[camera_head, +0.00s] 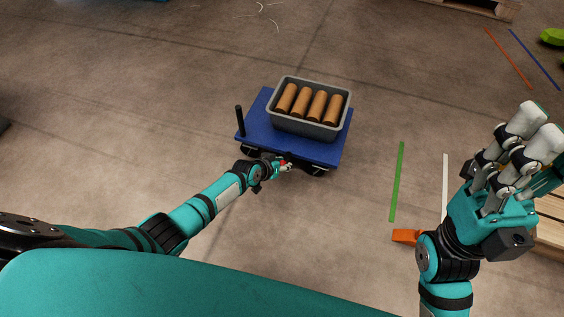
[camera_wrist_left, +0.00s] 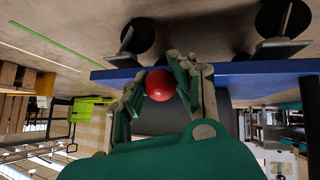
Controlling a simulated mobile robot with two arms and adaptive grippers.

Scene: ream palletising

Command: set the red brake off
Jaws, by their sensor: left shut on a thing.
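The red brake is a round red knob (camera_wrist_left: 159,85) at the edge of the blue cart (camera_head: 258,125), seen between the fingers in the left wrist view. My left gripper (camera_head: 284,166) is at the cart's near edge, shut on the knob; only a speck of red shows in the head view. The fingers hide the knob's sides, and its stem is not clear. My right gripper (camera_head: 535,130) is raised at the right, fingers apart and empty, away from the cart.
A grey bin (camera_head: 309,128) with several brown rolls (camera_head: 303,101) sits on the cart. A black post (camera_head: 240,121) stands at its left corner. Green (camera_head: 397,180) and white floor strips lie to the right. An orange block (camera_head: 405,237) is near my right arm. Floor around the cart is clear.

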